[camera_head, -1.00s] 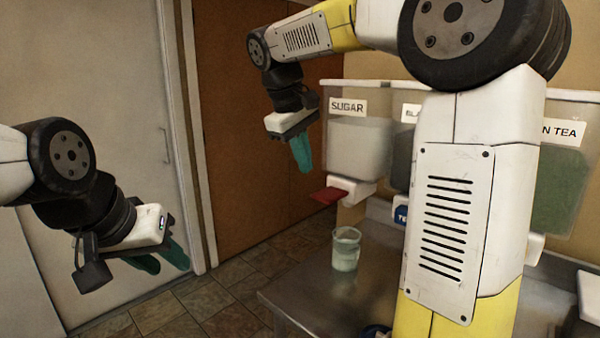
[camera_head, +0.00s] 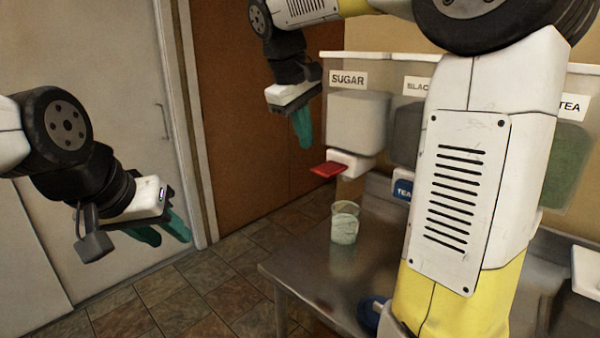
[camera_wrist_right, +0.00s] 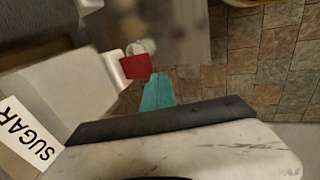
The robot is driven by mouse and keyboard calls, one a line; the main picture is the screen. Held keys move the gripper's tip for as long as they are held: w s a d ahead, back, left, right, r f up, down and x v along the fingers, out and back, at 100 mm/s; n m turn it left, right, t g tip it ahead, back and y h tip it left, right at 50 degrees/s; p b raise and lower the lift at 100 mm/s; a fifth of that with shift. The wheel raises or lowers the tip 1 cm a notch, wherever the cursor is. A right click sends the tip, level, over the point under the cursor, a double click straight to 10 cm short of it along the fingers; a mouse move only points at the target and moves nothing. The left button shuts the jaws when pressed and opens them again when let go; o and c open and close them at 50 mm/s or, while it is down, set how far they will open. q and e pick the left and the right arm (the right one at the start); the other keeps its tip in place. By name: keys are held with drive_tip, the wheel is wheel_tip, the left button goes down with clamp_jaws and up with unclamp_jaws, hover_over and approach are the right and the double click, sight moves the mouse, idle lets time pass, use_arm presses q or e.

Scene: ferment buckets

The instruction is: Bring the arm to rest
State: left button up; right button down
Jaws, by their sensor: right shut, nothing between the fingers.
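My right gripper (camera_head: 303,127) hangs with its teal fingers pointing down, in the air just left of the SUGAR bucket (camera_head: 357,121). Its fingers are together with nothing between them; they also show in the right wrist view (camera_wrist_right: 157,92). My right arm crosses the right half of the head view and hides part of the buckets and table. My left gripper (camera_head: 162,232) is at the left, in front of a pale door, with its two teal fingers apart and nothing visible between them.
A metal table (camera_head: 310,262) holds a clear cup (camera_head: 345,222) with pale contents. A red tap lever (camera_head: 328,169) juts out below the SUGAR bucket, near my right gripper. More labelled buckets stand to the right. The tiled floor (camera_head: 225,290) at left is clear.

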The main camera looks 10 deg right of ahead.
drive_tip(key=s+d+f+m+t+y, duration=0.1)
drive_tip(key=s+f+m+t+y, duration=0.1)
drive_tip(key=s, duration=0.7)
drive_tip(key=s+d+f+m+t+y, duration=0.1)
drive_tip(key=s+f+m+y, duration=0.2)
drive_tip(key=s+f, duration=0.4)
drive_tip(key=s+m, duration=0.1)
drive_tip(key=s, duration=0.1)
drive_tip(key=shift+s+d+f+m+t, duration=0.2)
drive_tip(key=shift+s+d+m+t, duration=0.05)
drive_tip(key=shift+s+m+t, duration=0.15)
